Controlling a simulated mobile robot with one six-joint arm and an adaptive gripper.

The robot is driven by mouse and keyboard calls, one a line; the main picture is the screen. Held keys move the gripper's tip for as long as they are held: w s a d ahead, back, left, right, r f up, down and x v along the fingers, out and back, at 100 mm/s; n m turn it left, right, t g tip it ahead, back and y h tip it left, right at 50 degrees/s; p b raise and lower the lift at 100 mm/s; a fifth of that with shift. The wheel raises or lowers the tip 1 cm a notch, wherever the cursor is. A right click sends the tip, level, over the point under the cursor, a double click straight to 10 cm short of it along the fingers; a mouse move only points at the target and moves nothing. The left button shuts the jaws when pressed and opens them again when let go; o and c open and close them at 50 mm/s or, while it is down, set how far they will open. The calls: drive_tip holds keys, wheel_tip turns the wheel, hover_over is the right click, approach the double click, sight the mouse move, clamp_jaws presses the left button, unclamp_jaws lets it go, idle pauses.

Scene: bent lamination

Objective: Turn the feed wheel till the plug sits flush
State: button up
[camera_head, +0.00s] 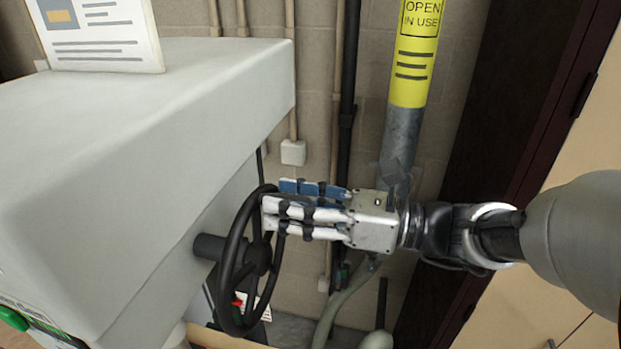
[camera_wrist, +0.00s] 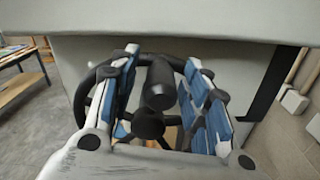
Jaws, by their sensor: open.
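The feed wheel (camera_head: 232,262) is a black handwheel on a short shaft at the side of a pale grey machine. In the wrist view the wheel (camera_wrist: 149,124) shows its hub, with a black handle knob (camera_wrist: 160,86) standing out toward the camera. My gripper (camera_head: 268,212) reaches in from the right at the upper part of the wheel. In the wrist view its fingers (camera_wrist: 163,85) are open, one on each side of the knob, with gaps between. I cannot tell whether any finger touches the rim. I cannot make out the plug in either view.
The grey machine body (camera_head: 130,130) fills the left, with a printed card (camera_head: 100,35) standing on top. A pipe with a yellow label (camera_head: 415,60) and a wall socket (camera_head: 293,152) are behind. A wooden table (camera_wrist: 20,75) stands at far left in the wrist view, with bare floor before it.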

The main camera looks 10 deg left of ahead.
drive_tip(key=shift+c, duration=0.6)
clamp_jaws()
